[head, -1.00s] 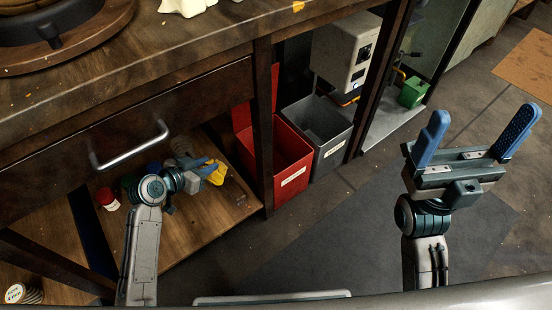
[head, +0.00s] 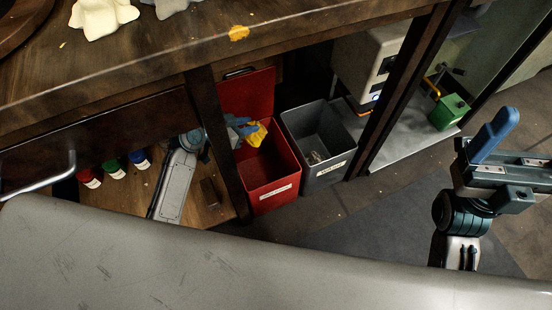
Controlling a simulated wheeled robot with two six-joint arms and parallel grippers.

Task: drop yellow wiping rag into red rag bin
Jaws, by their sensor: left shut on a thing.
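The yellow wiping rag (head: 256,135) is held by my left gripper (head: 246,128), whose blue fingers are shut on it. The rag hangs over the opening of the red rag bin (head: 275,191), near its back left part. The bin's red lid stands raised at the back, and a white label is on its front. The table's leg hides part of my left arm. My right gripper (head: 505,140) is at the right edge, with one blue finger in view and the other outside the picture; it is far from the bins.
A grey bin (head: 330,172) with a label stands just right of the red one. Several small bottles (head: 115,168) stand on the lower shelf. A dark table leg (head: 218,140) rises left of the red bin. A green box (head: 449,112) is at the right.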

